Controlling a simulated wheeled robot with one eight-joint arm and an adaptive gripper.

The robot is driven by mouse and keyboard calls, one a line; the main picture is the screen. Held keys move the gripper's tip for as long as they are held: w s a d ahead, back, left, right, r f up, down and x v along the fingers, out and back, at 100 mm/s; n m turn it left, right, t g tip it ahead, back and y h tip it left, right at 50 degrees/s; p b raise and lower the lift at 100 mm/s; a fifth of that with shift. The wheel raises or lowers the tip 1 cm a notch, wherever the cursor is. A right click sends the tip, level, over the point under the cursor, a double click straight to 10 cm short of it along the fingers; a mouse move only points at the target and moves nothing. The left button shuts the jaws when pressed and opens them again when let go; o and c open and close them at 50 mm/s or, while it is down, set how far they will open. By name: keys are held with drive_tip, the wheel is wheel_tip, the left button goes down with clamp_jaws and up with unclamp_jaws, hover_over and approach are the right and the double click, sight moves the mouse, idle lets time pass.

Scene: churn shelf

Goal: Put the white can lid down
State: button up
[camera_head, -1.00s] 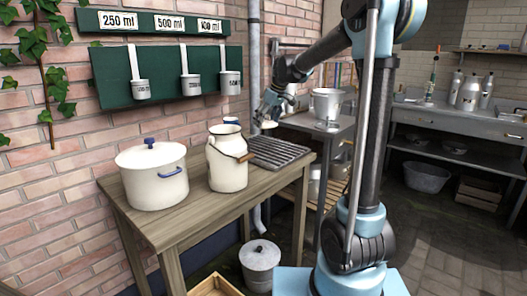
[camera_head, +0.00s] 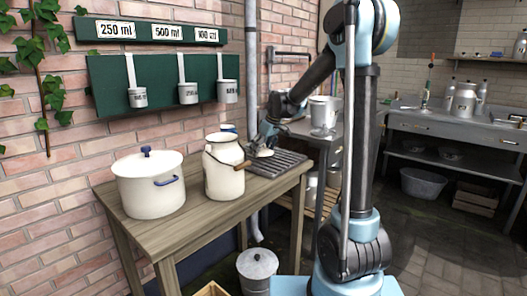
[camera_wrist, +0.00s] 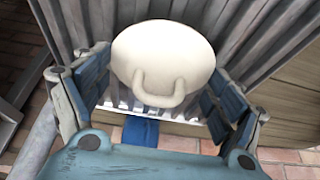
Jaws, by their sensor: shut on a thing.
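The white can lid (camera_head: 263,153) is a cream disc with a loop handle. In the wrist view the lid (camera_wrist: 165,50) shows from above, its handle towards me. My gripper (camera_head: 267,141) is shut on the lid, with a finger on either side of the handle in the wrist view (camera_wrist: 160,92). The lid is low over the grey slatted rack (camera_head: 285,164) at the table's far end; I cannot tell whether it touches the slats. The cream milk can (camera_head: 224,172) stands left of the rack, its mouth uncovered.
A white lidded pot (camera_head: 150,190) stands at the left of the wooden table (camera_head: 186,222). Measuring ladles hang on the green board (camera_head: 160,70) above. The rack's slats around the lid look free.

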drive_tip(key=o, duration=1)
drive_tip(key=shift+c, duration=0.2)
drive_tip(key=v, duration=1.1)
drive_tip(key=s+d+m+h, duration=0.1)
drive_tip(key=s+d+m, duration=0.1)
drive_tip(key=s+d, duration=0.65)
drive_tip(key=s+d+f+m+h, duration=0.1)
drive_tip(key=s+d+f, duration=0.3)
drive_tip(key=s, duration=0.6)
drive_tip(key=s+d+f+m, duration=0.4)
drive_tip(key=s+f, duration=0.5)
drive_tip(key=s, duration=0.1)
drive_tip(key=s+d+f+m+h, duration=0.1)
drive_tip(key=s+d+f+m, duration=0.2)
drive_tip(key=s+f, duration=0.3)
drive_tip(key=s+d, duration=0.1)
drive_tip(key=s, duration=0.2)
drive_tip(key=shift+s+d+f+g+h, duration=0.25)
drive_tip(key=shift+s+d+g+h, duration=0.05)
drive_tip(key=shift+s+d, duration=0.1)
